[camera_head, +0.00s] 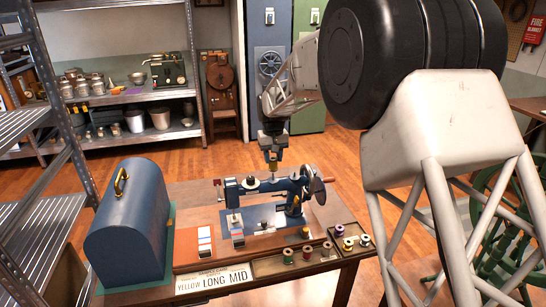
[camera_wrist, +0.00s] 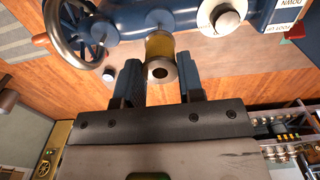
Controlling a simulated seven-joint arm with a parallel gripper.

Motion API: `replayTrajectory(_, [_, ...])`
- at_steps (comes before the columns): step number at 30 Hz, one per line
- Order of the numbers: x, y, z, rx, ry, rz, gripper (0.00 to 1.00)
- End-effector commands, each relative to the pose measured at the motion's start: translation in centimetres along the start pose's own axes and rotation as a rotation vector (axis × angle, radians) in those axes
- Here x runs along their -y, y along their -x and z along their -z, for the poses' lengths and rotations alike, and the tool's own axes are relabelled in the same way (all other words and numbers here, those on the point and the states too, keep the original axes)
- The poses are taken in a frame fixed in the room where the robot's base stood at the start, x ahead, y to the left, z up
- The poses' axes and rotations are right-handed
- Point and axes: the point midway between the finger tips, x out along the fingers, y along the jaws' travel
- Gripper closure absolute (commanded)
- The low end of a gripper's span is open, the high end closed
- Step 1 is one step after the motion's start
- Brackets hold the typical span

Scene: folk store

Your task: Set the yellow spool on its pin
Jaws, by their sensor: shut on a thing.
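My gripper (camera_head: 271,150) points down over the blue sewing machine (camera_head: 251,187) and is shut on the yellow spool (camera_head: 272,168). In the wrist view, the spool (camera_wrist: 160,48) sits between the two dark fingers (camera_wrist: 160,88), its holed end facing the camera. Its other end is close to the machine's blue arm (camera_wrist: 180,17). A thin metal pin (camera_wrist: 158,27) shows just beyond the spool, by the arm. I cannot tell whether the spool is around the pin or still apart from it.
The handwheel (camera_wrist: 75,30) is beside the spool in the wrist view. A blue domed case (camera_head: 128,222) stands left.

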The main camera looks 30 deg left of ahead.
Motion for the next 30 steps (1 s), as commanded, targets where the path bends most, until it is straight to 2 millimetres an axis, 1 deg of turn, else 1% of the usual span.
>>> replayTrajectory(30, [0.00,-0.72,0.01,0.000,0.000,0.000,0.76])
